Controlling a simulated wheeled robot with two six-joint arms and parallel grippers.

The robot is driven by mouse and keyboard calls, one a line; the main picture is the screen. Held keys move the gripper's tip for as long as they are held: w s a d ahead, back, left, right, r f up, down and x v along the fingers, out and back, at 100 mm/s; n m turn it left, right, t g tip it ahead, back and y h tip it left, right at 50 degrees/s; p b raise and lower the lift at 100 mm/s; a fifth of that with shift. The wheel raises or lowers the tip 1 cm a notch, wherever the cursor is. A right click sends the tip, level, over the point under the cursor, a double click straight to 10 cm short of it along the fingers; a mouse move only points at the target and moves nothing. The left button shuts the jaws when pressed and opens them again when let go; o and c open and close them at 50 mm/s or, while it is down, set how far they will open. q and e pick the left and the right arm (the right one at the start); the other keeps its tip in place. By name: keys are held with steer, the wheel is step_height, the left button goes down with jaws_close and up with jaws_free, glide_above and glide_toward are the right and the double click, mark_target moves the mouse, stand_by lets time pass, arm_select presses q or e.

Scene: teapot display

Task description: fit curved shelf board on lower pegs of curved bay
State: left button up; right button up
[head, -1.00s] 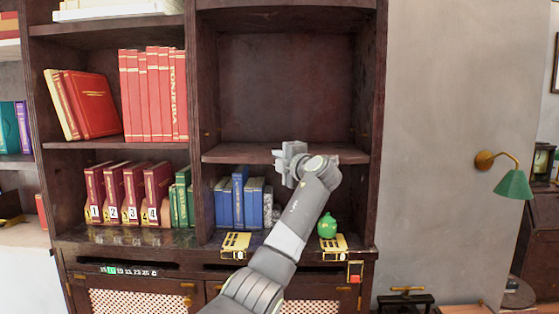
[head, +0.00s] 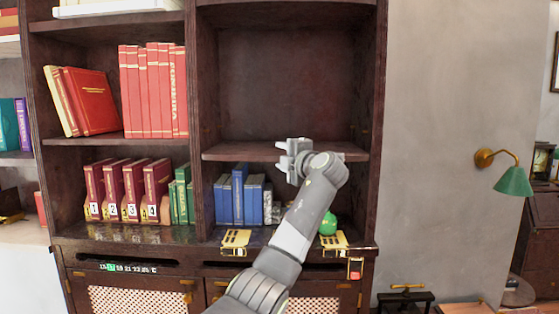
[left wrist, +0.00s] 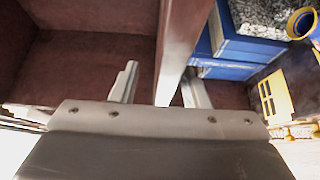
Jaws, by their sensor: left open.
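The curved shelf board (head: 235,153) lies level across the right-hand bay, with its front edge facing me. It looks dark brown. My left gripper (head: 281,154) is open at the board's front edge, right of its middle. In the left wrist view the board (left wrist: 183,45) shows edge-on and runs between the two open fingers (left wrist: 160,88), one on each side. I see no clear grip on it. The pegs under the board's ends are too small or hidden to make out. My right gripper is not in view.
Blue books (head: 238,196) stand under the board. A green pot (head: 328,224) and brass fittings (head: 236,241) sit on the ledge below. The bay above the board is empty. A green lamp (head: 514,182) hangs at the right.

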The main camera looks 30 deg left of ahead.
arm_select(q)
steer(key=b+v, duration=0.6)
steer(key=v, duration=0.9)
steer(key=shift+s+d, duration=0.2)
steer(key=shift+r, duration=0.15)
